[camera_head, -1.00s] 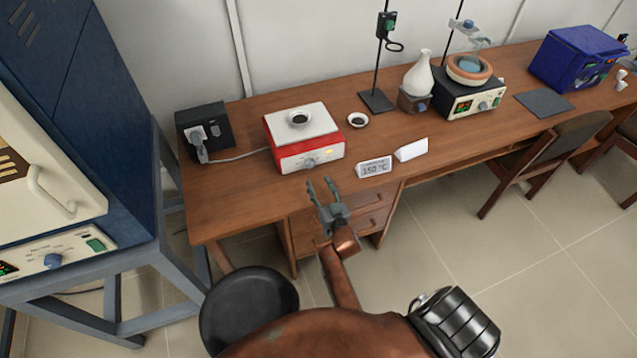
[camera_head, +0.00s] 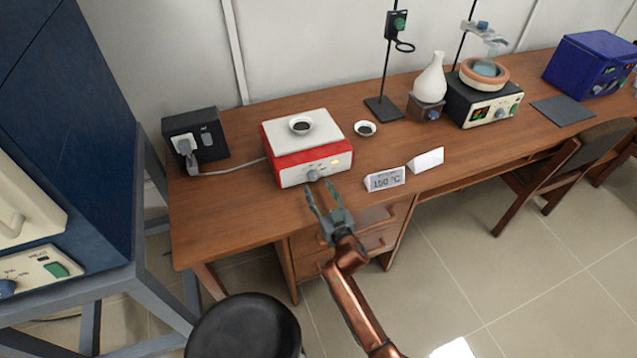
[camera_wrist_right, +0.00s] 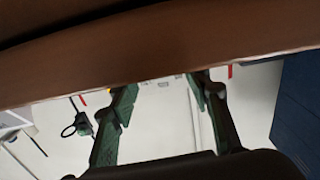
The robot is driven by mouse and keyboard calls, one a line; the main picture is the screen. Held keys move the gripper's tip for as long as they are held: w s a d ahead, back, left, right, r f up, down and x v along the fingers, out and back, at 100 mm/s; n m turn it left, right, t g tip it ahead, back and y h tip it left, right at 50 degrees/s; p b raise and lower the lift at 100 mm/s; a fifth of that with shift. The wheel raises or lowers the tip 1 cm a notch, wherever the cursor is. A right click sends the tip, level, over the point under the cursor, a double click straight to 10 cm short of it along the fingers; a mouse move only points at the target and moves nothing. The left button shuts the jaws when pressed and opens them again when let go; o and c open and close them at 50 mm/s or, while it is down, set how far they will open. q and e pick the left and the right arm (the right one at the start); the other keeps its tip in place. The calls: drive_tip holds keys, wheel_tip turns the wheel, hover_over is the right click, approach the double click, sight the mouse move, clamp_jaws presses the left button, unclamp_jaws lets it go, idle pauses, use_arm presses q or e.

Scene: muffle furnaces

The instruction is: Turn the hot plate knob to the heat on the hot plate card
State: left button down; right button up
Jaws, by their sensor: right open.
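The red and white hot plate (camera_head: 303,150) stands on the desk, with a small dish (camera_head: 301,126) on its top. Its knob (camera_head: 313,175) is on the front face, left of a small lit yellow spot. The card (camera_head: 385,180) stands right of the hot plate and reads 150 °C. My right gripper (camera_head: 322,195) is open and empty just in front of and below the knob, apart from it as far as I can tell. In the right wrist view its two fingers (camera_wrist_right: 163,95) are spread with nothing between them. My left gripper is not in view.
A second white card (camera_head: 427,160) and a small dish (camera_head: 365,129) are near the hot plate. A black socket box (camera_head: 195,137) with a cable is at left. A stool (camera_head: 243,328) is below the desk edge. The desk's left front is clear.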

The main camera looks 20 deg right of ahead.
sight(314, 179)
drive_tip(key=shift+w+f, duration=0.2)
drive_tip(key=shift+w, duration=0.65)
drive_tip(key=shift+w+b, duration=0.45)
drive_tip(key=shift+w, duration=0.85)
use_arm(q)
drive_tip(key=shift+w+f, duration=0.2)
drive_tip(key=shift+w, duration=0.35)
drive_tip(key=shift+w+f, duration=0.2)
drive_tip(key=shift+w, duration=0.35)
use_arm(e)
drive_tip(key=shift+r, duration=0.1)
drive_tip(key=shift+c, duration=0.2)
